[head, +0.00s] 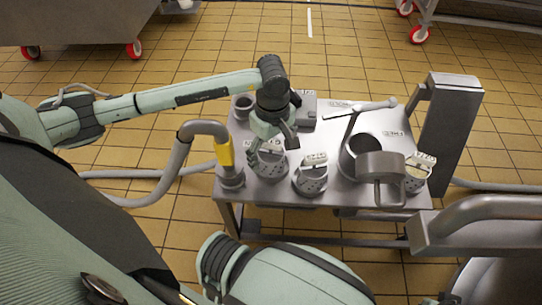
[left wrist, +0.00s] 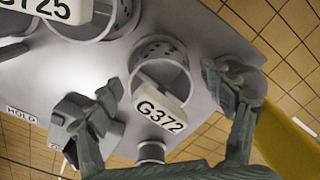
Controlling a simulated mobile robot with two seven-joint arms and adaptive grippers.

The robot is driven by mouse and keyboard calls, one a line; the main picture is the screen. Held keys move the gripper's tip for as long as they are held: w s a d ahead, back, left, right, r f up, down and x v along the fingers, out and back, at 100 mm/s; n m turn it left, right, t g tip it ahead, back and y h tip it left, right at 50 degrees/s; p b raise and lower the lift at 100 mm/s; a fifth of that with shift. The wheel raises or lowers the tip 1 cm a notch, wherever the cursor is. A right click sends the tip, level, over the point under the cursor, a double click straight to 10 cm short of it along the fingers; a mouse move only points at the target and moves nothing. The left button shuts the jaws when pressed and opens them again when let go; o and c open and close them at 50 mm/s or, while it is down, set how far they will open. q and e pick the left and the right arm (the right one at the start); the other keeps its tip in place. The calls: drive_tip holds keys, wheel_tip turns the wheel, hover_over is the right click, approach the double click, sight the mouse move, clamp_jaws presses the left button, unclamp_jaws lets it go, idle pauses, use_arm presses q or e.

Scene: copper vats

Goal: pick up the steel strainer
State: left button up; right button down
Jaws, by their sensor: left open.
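A steel strainer, a perforated round basket with a white tag, stands on the steel table (head: 330,128); its body (head: 271,170) shows partly below my left gripper (head: 272,150) in the head view. In the left wrist view this strainer (left wrist: 160,52) carries the tag G372 and lies between the spread fingers of my left gripper (left wrist: 163,88). The gripper is open, above the strainer; contact cannot be made out. A similar tagged basket (head: 310,181) stands to its right and shows at the top left of the wrist view (left wrist: 88,27). My right gripper is out of view.
A hose nozzle with a yellow grip (head: 224,152) stands close left of the strainer. A small cup (head: 243,106) is behind. A steel pot (head: 356,158), a handled vessel (head: 382,165) and another tagged container (head: 415,180) crowd the right side. The table's middle back is fairly clear.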

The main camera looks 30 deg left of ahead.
use_arm(q)
drive_tip(key=shift+c, duration=0.2)
drive_tip(key=c, duration=1.2)
drive_tip(key=shift+r, duration=0.1)
drive_tip(key=shift+c, duration=0.7)
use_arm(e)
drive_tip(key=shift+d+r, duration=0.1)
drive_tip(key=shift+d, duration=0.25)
use_arm(q)
wheel_tip(320, 180, up, 10)
drive_tip(key=shift+f, duration=0.1)
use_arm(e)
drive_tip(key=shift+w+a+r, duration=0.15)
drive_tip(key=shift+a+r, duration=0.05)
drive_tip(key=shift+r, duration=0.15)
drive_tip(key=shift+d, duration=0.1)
